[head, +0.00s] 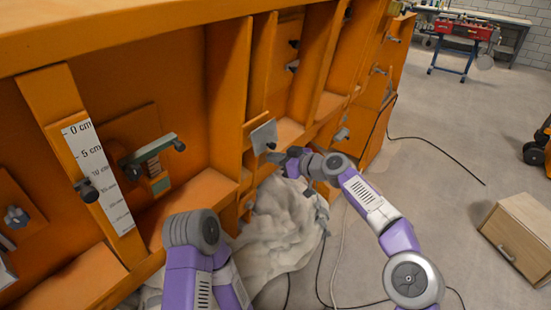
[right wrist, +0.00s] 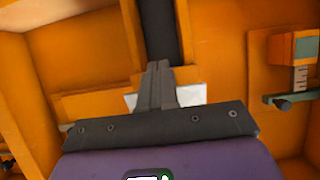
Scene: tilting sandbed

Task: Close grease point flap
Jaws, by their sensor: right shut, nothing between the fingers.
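A small light-grey plate (head: 264,135), which looks like the grease point flap, stands out at an angle from the orange sandbed side, with a dark knob at its lower edge. My right gripper (head: 285,158) is just below and right of it in the head view, close to the knob; I cannot tell whether they touch. In the right wrist view my right gripper (right wrist: 159,68) has its fingers together with nothing between them. A pale surface (right wrist: 192,95) shows behind the fingers, partly hidden by them. My left gripper is not in view.
The orange sandbed frame (head: 228,75) has upright ribs and several dark knobs. A centimetre scale (head: 97,175) is at left. A grey-white cloth (head: 280,225) hangs below my right gripper. Cables and a wooden cabinet (head: 520,235) are on the floor at right, with free floor between.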

